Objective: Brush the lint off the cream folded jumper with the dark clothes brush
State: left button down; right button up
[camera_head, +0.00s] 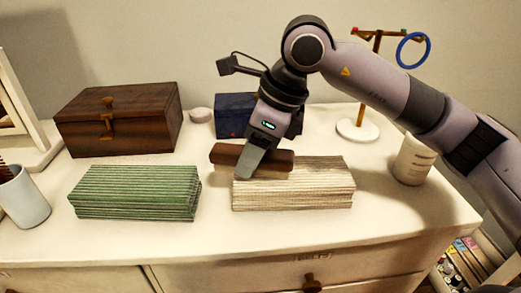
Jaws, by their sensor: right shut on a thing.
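The cream folded jumper (325,184) lies as a neat stack on the right middle of the dresser top. The dark clothes brush (225,155) is a brown bar lying across the jumper's back left part, its left end jutting past the jumper's edge. My right gripper (252,165) is shut on the brush near its middle, with the arm coming in from the right. The brush appears to be at or just above the jumper's top; contact is hard to tell. No lint can be made out. My left gripper is not in view.
A green folded stack (135,192) lies left of the jumper. Behind are a wooden box (118,120), a dark blue box (233,112) and a stand with rings (358,130). A cream jar (414,160) stands right, a white cup (24,198) far left.

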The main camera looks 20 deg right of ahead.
aim_at(288, 151)
jog(key=shift+f, duration=0.15)
jog(key=shift+s+d+f+b, duration=0.15)
jog(key=shift+s+d+b, duration=0.1)
jog(key=shift+d+b, duration=0.45)
jog(key=shift+s+d+f+b, duration=0.1)
jog(key=shift+s+d+b, duration=0.2)
jog(key=shift+d, duration=0.65)
jog(key=shift+s+d+f+b, duration=0.1)
jog(key=shift+s+d, duration=0.25)
jog(key=shift+d, duration=0.6)
jog(key=shift+s+d+r+b, duration=0.15)
jog(key=shift+s+d+b, duration=0.25)
jog(key=shift+d, duration=0.95)
jog(key=shift+s+d+r+b, duration=0.2)
jog(key=shift+s+d, duration=0.25)
jog(key=shift+d, duration=0.85)
jog(key=shift+s+d+r+b, duration=0.2)
jog(key=shift+s+d, duration=0.25)
jog(key=shift+d, duration=0.9)
jog(key=shift+s+a+f, duration=0.15)
jog(key=shift+s+f, duration=0.05)
jog(key=shift+w+a, duration=0.2)
jog(key=shift+a, duration=0.4)
jog(key=shift+w+a+f, duration=0.1)
jog(key=shift+w+a, duration=0.05)
jog(key=shift+a, duration=0.4)
jog(key=shift+w+a+f, duration=0.1)
jog(key=shift+w+a, duration=0.05)
jog(key=shift+a, duration=0.4)
